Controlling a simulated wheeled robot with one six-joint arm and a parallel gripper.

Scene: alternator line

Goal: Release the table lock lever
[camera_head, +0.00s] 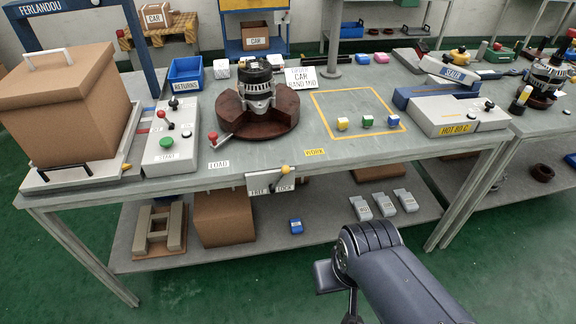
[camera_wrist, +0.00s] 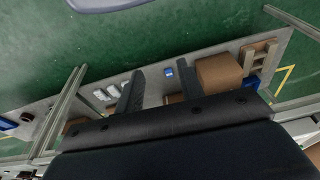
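The lever plate (camera_head: 271,182) hangs on the front edge of the workbench, with the words FREE at left and LOCK at right. Its yellow-knobbed lever (camera_head: 285,169) leans to the LOCK side. Above it, on the bench, a brown round turntable (camera_head: 232,120) carries an alternator (camera_head: 257,88), with a red-knobbed handle (camera_head: 213,137) at its left. My gripper (camera_wrist: 160,68) shows in the wrist view with its two dark fingers apart and nothing between them touching them. My arm is in front of the bench, low and right of the lever. The lever is not clearly visible in the wrist view.
The bench (camera_head: 370,160) has a lower shelf (camera_head: 330,222) holding a cardboard box (camera_head: 224,217), a small blue box (camera_head: 295,226) and grey boxes (camera_head: 384,205). A button panel (camera_head: 170,140) stands at left. Green floor in front is clear.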

